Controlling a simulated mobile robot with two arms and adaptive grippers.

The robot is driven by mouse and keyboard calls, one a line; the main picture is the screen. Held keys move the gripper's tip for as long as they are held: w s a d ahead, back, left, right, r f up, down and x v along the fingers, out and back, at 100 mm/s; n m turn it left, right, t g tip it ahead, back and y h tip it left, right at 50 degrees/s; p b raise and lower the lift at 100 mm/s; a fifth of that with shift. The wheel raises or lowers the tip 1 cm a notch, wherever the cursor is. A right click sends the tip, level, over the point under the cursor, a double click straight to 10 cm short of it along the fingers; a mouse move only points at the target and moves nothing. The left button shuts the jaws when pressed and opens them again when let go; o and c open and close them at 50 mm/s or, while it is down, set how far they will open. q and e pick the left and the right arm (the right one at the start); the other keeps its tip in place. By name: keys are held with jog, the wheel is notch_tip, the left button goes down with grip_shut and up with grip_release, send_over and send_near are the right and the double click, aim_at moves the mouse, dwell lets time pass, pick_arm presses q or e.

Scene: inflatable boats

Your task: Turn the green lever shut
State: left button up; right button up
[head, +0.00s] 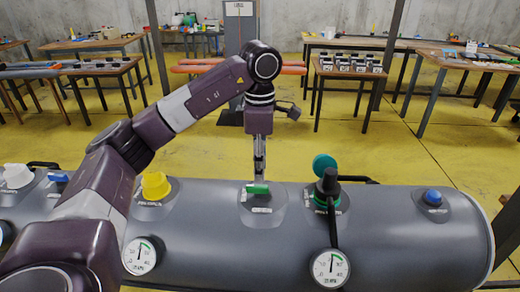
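The green lever (257,188) sits on a patch on top of the grey inflatable tube (215,225), with a small label in front of it. My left arm comes in from the left and bends down over the tube. My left gripper (259,174) points down with its fingertips right at the lever. The fingers look close together, but I cannot tell whether they grip the lever or only touch it. My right gripper is not in view.
A yellow cap (155,185) is left of the lever. A black fitting with a green base (327,190) stands to its right, with a hose to a gauge (330,268). Another gauge (140,256) and a blue cap (432,197) are on the tube. Tables stand behind, beyond clear yellow floor.

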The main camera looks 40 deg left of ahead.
aim_at(260, 186)
pick_arm(q)
notch_tip(260, 186, up, 6)
dwell(0.4)
